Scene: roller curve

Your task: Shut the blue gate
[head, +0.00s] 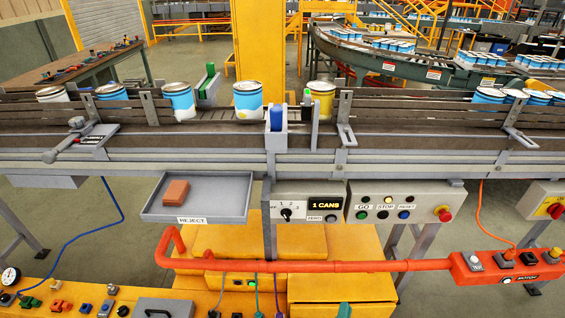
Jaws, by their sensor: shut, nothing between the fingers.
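The blue gate (276,118) is a small upright blue plate in a grey bracket (277,140) at the near edge of the roller conveyor. It stands in front of the line of cans, at the near side and not visibly across the rollers. A blue-and-white can (248,100) stands just behind it to the left, and a yellow can (321,100) stands to the right. A green gate (210,77) stands at the far side, further left. My gripper is not in view.
A grey reject tray (165,213) holding a brown block (176,192) hangs below the conveyor. A panel (308,204) reads 1 CANS. A button box (400,203) is to its right. An orange rail (340,267) crosses in front. A lever (66,146) juts out left.

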